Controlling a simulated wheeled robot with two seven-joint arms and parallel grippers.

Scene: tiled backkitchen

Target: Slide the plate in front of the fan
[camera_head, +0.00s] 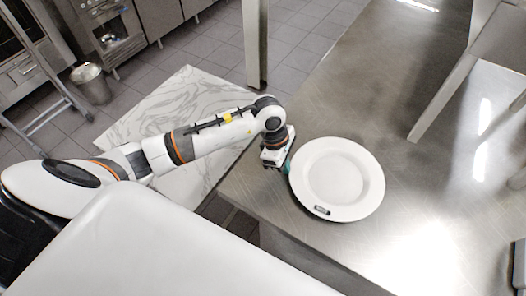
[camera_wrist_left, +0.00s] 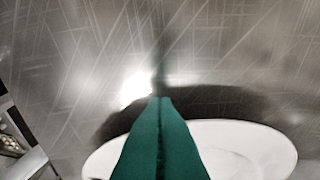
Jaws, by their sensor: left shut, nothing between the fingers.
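A round white plate (camera_head: 345,180) lies flat on the steel counter near its left edge, with a small dark mark on its near rim. My left gripper (camera_head: 287,167) is at the plate's left rim, its teal fingers shut and empty. In the head view the fingertips look close to the rim; I cannot tell whether they touch it. In the left wrist view the shut fingers (camera_wrist_left: 163,105) cover part of the plate (camera_wrist_left: 245,145). I cannot make out a fan for sure. My right gripper is not in view.
The steel counter (camera_head: 350,90) is clear beyond the plate. A pale metal frame (camera_head: 445,95) stands at the back right. A dark object (camera_head: 519,265), cut off, is at the right edge. A white marble top (camera_head: 175,110) and a bin (camera_head: 92,84) are left.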

